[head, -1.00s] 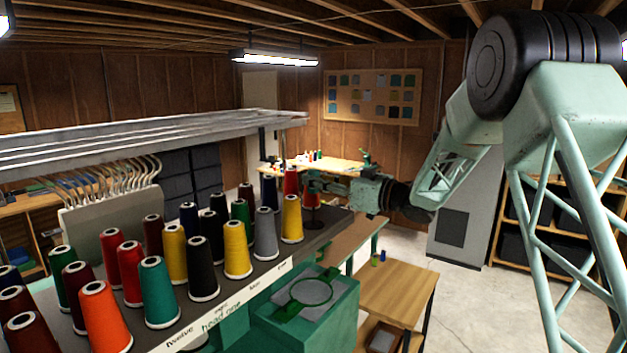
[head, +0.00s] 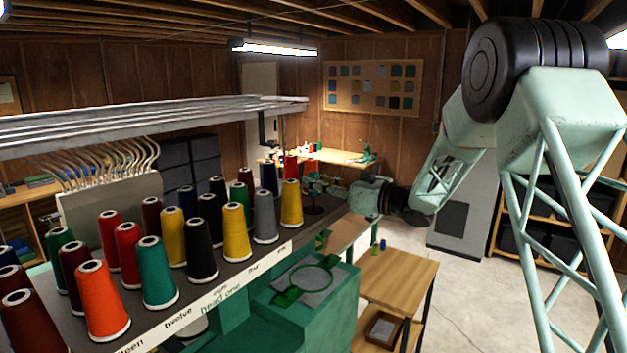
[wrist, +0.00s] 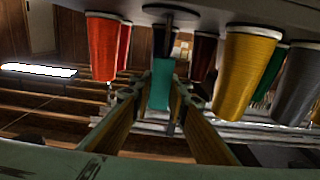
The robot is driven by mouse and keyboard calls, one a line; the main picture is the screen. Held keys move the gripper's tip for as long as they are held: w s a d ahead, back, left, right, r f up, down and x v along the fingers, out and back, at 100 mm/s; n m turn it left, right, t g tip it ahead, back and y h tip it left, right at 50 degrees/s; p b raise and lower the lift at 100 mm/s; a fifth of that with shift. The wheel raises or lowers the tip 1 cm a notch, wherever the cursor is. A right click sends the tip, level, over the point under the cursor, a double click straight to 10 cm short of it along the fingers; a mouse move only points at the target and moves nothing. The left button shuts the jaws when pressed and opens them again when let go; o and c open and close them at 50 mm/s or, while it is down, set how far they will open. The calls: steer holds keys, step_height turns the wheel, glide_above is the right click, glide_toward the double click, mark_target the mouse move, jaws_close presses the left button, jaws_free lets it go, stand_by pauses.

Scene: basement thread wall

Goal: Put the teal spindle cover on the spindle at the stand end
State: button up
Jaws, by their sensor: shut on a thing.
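In the wrist view, which shows the stand upside down, my gripper (wrist: 158,98) is shut on the teal spindle cover (wrist: 161,82), a small flat-sided teal piece between the fingertips. A bare spindle with a dark round base (wrist: 171,13) is close to the cover and nearly in line with it. I cannot tell whether the cover touches it. In the head view my gripper (head: 314,187) is at the stand's far right end, above the dark spindle base (head: 313,210). The cover is too small to make out there.
The stand (head: 235,268) carries rows of thread cones. A yellow cone (head: 291,203) stands close to my gripper; it also shows in the wrist view (wrist: 245,72), with a red cone (wrist: 103,45) on the other side. Metal rails (head: 150,122) run above the stand.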

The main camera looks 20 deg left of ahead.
mark_target(315, 195)
steer(key=shift+f+b, duration=0.9)
steer(key=shift+f, duration=1)
steer(key=shift+f+b, duration=0.35)
steer(key=shift+f, duration=0.1)
steer(key=o, duration=0.7)
steer(key=shift+o, duration=0.2)
steer(key=shift+d, duration=0.15)
steer(key=v, duration=1.2)
